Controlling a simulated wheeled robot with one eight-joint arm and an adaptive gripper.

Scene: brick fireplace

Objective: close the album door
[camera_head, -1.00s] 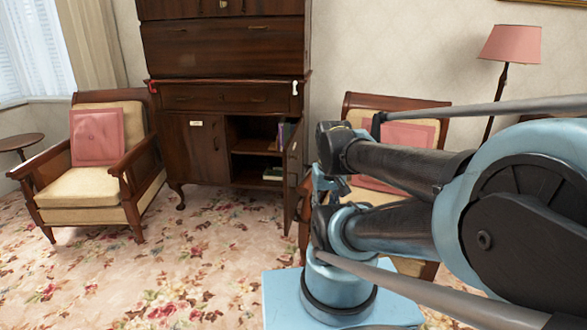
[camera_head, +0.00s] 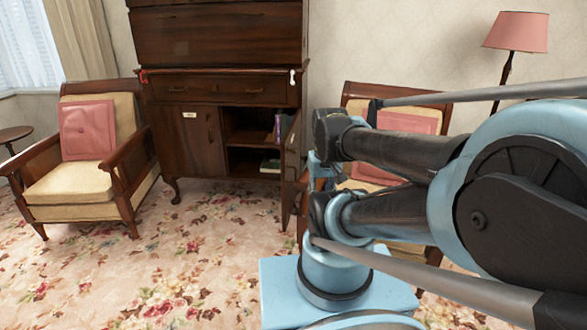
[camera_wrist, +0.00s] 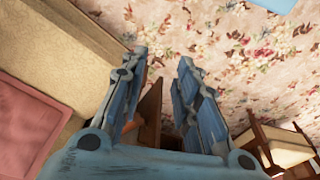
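The dark wood cabinet (camera_head: 160,80) has a lower right door (camera_head: 291,172) standing wide open toward me. Its compartment shows books (camera_head: 280,127) and a shelf. The lower left door (camera_head: 195,140), with a small white label, is shut. In the wrist view my gripper (camera_wrist: 163,58) has its two blue fingers spread apart. A narrow brown wooden piece (camera_wrist: 151,108), probably the open door's edge, shows between them; I cannot tell whether they touch it. In the head view my arm mostly hides the gripper, beside the open door's right side.
An armchair (camera_head: 385,120) with a pink cushion stands close to the open door's right, partly behind my arm. Another armchair (camera_head: 85,190) stands left of the cabinet. A floor lamp (camera_head: 515,31) is at the back right. The flowered carpet (camera_head: 180,265) before the cabinet is clear.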

